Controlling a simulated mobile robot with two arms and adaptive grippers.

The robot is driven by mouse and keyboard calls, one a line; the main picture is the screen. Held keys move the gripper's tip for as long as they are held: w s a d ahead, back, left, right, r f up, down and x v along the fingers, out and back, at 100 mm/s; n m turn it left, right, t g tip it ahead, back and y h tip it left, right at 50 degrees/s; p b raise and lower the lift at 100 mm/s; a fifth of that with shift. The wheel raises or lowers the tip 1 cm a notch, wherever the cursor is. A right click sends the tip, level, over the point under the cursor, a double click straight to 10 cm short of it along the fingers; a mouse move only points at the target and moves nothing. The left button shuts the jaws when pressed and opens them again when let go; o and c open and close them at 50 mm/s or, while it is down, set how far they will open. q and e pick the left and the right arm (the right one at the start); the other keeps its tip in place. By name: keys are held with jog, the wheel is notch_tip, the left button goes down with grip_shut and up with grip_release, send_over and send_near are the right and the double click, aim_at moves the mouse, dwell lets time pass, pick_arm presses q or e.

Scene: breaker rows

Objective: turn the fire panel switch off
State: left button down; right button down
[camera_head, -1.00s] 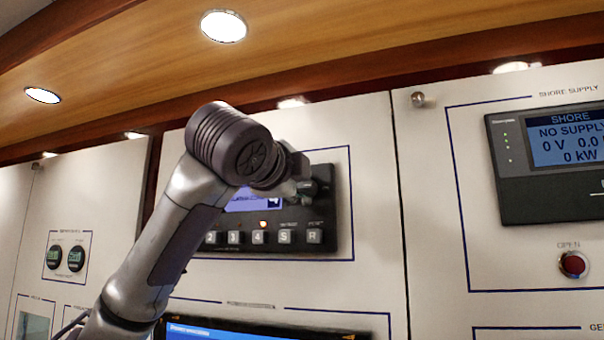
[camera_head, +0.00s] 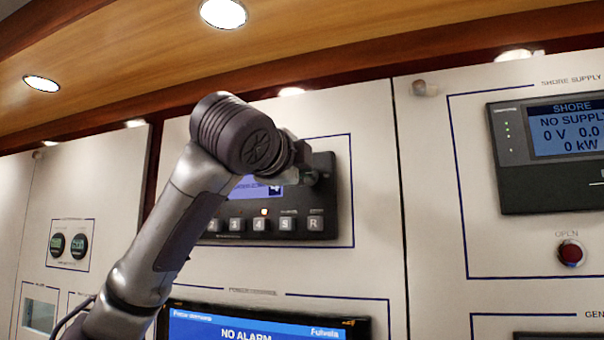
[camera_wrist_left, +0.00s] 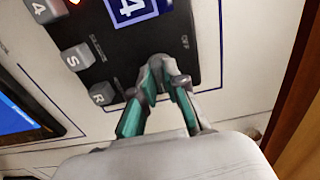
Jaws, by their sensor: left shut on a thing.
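The fire panel (camera_head: 326,202) is a black unit on the white wall, with a small blue screen and a row of grey keys. It also shows in the left wrist view (camera_wrist_left: 112,55). My left gripper (camera_head: 312,178) is at its upper right part, mostly hidden behind my wrist. In the left wrist view my left gripper (camera_wrist_left: 163,72) has its fingertips together at the panel's edge area, beside an "OFF" label. It is shut on the switch, which the fingertips largely hide. I cannot tell the switch's position. My right gripper is not in view.
A lit screen reading "NO ALARM" (camera_head: 250,328) sits below the panel. A shore supply display (camera_head: 530,185) and a red button (camera_head: 570,253) are to the right. Two round gauges (camera_head: 68,245) are at the left. A wooden overhang (camera_head: 330,60) runs above.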

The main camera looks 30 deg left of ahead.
pick_arm(q)
jog(key=shift+f, duration=0.15)
jog(key=shift+n+b, duration=3.65)
jog(key=shift+n, duration=5.05)
jog(key=c, duration=1.2)
grip_release()
jog(key=shift+s+d, duration=0.1)
